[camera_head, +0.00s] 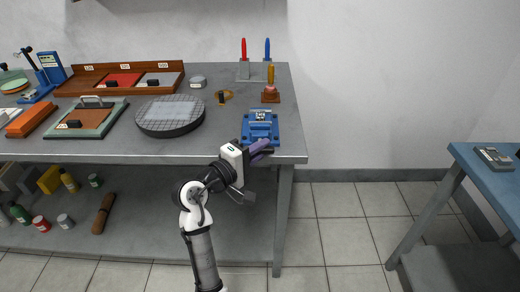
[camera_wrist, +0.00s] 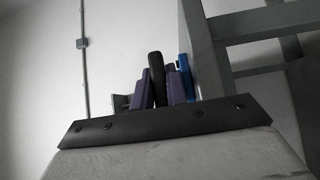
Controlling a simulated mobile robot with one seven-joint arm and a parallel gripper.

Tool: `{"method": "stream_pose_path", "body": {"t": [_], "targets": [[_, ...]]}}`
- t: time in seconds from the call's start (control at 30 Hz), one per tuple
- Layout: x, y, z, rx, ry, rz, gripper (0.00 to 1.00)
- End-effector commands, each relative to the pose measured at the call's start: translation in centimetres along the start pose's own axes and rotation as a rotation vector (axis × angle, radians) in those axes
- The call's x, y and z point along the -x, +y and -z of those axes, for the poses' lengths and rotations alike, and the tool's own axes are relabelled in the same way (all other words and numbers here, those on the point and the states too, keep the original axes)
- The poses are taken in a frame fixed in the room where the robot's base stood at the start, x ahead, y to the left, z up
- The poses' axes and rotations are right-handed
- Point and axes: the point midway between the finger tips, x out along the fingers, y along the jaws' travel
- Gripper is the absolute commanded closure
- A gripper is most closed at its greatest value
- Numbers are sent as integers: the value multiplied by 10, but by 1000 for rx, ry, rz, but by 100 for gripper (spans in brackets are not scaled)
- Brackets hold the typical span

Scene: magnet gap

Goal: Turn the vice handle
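The blue vice (camera_head: 259,128) stands at the front right of the workbench, near its front edge. My gripper (camera_head: 265,148), with purple fingers, is at the front of the vice, just beyond the bench's front edge. In the wrist view, my gripper (camera_wrist: 160,90) has its two purple fingers close together, one on each side of a dark upright bar (camera_wrist: 156,72), which looks like the vice handle. The bar fills the narrow gap and sticks up past the fingertips. A strip of blue (camera_wrist: 185,72), which looks like part of the vice, shows right of the fingers. The head view hides the handle behind my gripper.
Behind the vice stand a yellow-handled tool (camera_head: 270,80) and a rack (camera_head: 249,70) with red and blue handles. A round gridded plate (camera_head: 170,117) is left of the vice. Another blue table (camera_head: 480,165) stands at the right, with open floor between.

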Motion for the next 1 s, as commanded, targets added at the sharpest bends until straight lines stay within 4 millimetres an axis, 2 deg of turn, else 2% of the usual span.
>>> {"method": "stream_pose_path", "body": {"t": [0.07,0.47,1.0], "targets": [[0,0,0,0,0,0,100],[0,2,0,-35,0,36,100],[0,6,-1,-340,-2,341,100]]}}
